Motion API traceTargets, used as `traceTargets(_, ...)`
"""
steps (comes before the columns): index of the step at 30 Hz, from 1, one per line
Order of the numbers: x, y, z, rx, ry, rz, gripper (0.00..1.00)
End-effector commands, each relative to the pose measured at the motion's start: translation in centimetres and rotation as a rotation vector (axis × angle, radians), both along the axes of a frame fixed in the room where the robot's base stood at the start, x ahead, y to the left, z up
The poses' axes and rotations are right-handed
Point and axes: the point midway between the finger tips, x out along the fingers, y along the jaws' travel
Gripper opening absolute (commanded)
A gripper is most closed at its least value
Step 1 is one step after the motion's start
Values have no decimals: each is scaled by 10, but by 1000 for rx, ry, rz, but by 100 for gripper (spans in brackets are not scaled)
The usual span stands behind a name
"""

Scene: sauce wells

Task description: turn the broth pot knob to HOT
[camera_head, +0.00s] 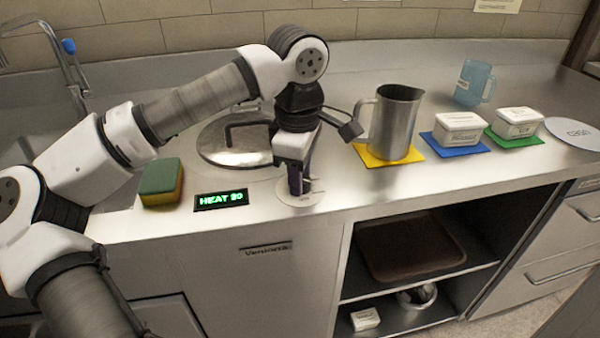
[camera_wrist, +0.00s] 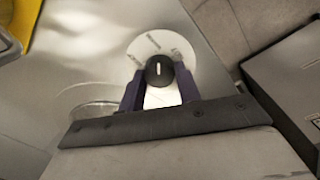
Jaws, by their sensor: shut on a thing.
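The broth pot knob (camera_wrist: 159,70) is a round black knob with a white pointer line, in the wrist view. It sits on a white dial plate (camera_wrist: 150,43) whose printed labels are too blurred to read. My gripper (camera_wrist: 157,90) points down over the dial, with one dark finger on each side of the knob, shut on it. In the head view my gripper (camera_head: 299,187) hides the knob, and part of the dial plate (camera_head: 313,193) shows. A display (camera_head: 221,199) left of it reads "HEAT" and a number that looks like 30. The broth pot's metal lid (camera_head: 225,150) is behind.
A green and yellow sponge (camera_head: 161,183) lies left of the display. A metal pitcher (camera_head: 396,122) stands on a yellow mat (camera_head: 375,157) to the right. White tubs on a blue mat (camera_head: 455,147) and a green mat (camera_head: 514,137), and a blue cup (camera_head: 474,83), stand farther right.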

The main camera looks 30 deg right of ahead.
Motion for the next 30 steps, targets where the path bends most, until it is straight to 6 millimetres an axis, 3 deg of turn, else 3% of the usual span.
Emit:
traceTargets(18,1,-1,1,-5,-1,-573,11)
traceTargets(30,1,-1,1,-4,-1,-815,11)
